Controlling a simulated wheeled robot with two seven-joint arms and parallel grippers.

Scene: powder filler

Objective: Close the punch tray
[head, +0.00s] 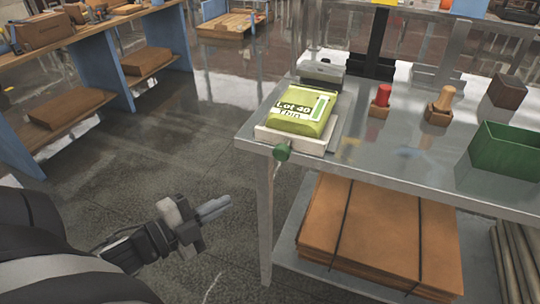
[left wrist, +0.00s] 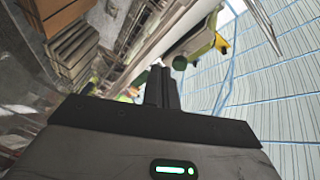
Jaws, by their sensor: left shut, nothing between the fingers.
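The punch tray (head: 263,134) is a pale, low tray at the left corner of the metal table. A yellow-green packet (head: 302,123) marked "Lot 40" lies on it. A round green knob (head: 282,151) sticks out at the tray's front, at the table's edge. A grey block (head: 320,71) stands behind the packet. My left gripper (head: 222,207) is shut and empty, in the open air left of the table and apart from the knob. Its closed fingers (left wrist: 160,88) also show in the left wrist view. My right gripper is not in view.
On the metal table (head: 360,165) stand a red-topped stamp (head: 380,101), a wooden-handled stamp (head: 440,106), a brown block (head: 507,92) and a green bin (head: 505,156). Strapped cardboard (head: 380,235) lies on the shelf below. The floor between my left gripper and the wooden shelves (head: 85,65) is clear.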

